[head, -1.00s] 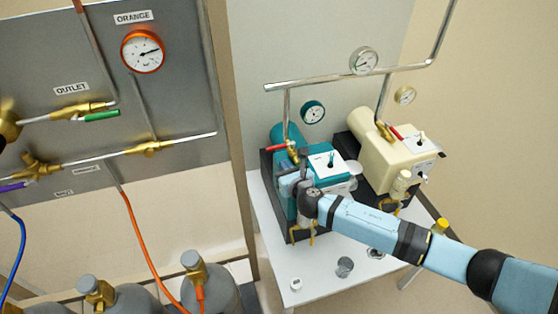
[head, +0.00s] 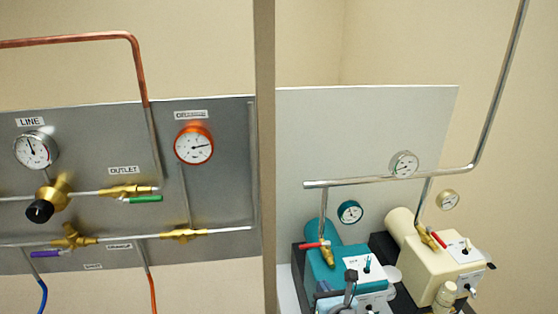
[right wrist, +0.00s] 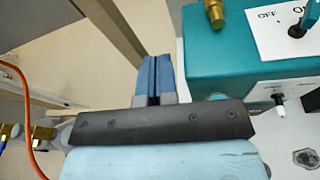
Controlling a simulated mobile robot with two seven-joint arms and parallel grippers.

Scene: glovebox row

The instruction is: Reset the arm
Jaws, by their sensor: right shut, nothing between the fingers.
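My right gripper (right wrist: 158,68) shows in the right wrist view with its two blue fingers together and nothing between them. It is beside the teal pump (right wrist: 240,40), to the left of the pump's front face in that view. The pump's white OFF/ON panel (right wrist: 270,28) has a dark toggle. My left gripper is in neither view.
A cream pump (head: 430,262) stands right of the teal one, with metal pipes and gauges (head: 404,164) above. A grey panel (head: 225,215) at left carries valves, an orange-rimmed gauge (head: 194,145) and hoses. A vertical post (head: 265,150) stands between. The right wall side is clear.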

